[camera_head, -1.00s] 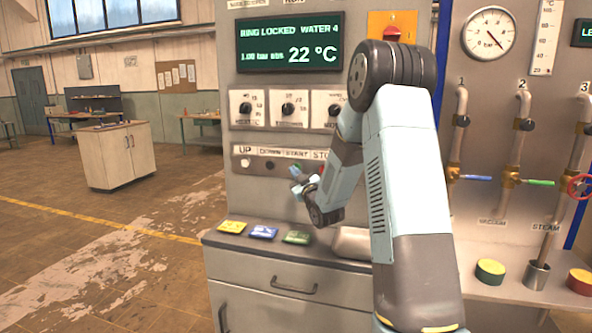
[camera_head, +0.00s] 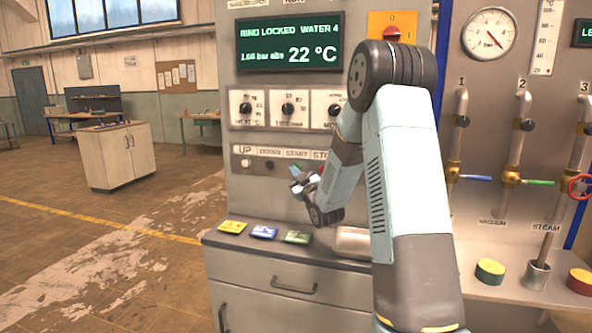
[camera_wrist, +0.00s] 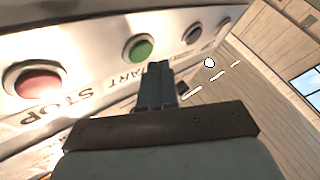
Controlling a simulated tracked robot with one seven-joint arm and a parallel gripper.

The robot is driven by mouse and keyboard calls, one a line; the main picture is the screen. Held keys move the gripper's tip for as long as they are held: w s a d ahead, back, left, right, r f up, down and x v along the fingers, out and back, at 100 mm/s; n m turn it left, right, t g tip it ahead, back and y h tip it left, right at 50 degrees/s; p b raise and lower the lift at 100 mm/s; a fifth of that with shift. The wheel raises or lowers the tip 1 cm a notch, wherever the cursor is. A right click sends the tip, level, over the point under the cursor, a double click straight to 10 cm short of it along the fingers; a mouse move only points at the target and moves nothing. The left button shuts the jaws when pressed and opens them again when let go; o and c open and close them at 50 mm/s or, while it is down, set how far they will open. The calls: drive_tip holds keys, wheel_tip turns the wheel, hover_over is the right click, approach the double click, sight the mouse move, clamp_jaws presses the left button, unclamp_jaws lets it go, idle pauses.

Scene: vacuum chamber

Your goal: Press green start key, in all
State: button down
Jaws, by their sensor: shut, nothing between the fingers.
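The green start key (camera_wrist: 139,47) is a round button in a pale ring on the panel's key strip, under the START label. In the wrist view my gripper (camera_wrist: 158,68) is shut and empty, its fingertips just below and right of the green key; I cannot tell whether they touch the panel. In the head view my gripper (camera_head: 297,172) is in front of the strip below the START label, and it hides the green key there. The display (camera_head: 290,43) reads RING LOCKED, WATER 4, 1.66 bar abs (small digits blurred) and 22 °C.
The red stop key (camera_wrist: 38,84) is beside the green key, with dark and pale keys on its other side. Three dials (camera_head: 288,109) sit above the strip. Pipes with valves stand right.

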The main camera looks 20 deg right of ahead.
drive_tip(key=shift+w+d, duration=0.1)
drive_tip(key=shift+w, duration=0.05)
idle(0.4)
drive_tip(key=shift+w+d, duration=0.1)
drive_tip(key=shift+w, duration=0.1)
drive_tip(key=shift+w+d+r, duration=0.1)
drive_tip(key=shift+w+d, duration=0.15)
drive_tip(key=shift+w, duration=0.1)
idle(1.0)
drive_tip(key=shift+s, duration=0.1)
drive_tip(key=shift+s+a, duration=0.45)
drive_tip(key=shift+s, duration=0.15)
drive_tip(key=shift+s+a, duration=0.75)
drive_tip(key=shift+s, duration=0.3)
drive_tip(key=shift+s+a, duration=0.7)
drive_tip(key=shift+s, duration=0.35)
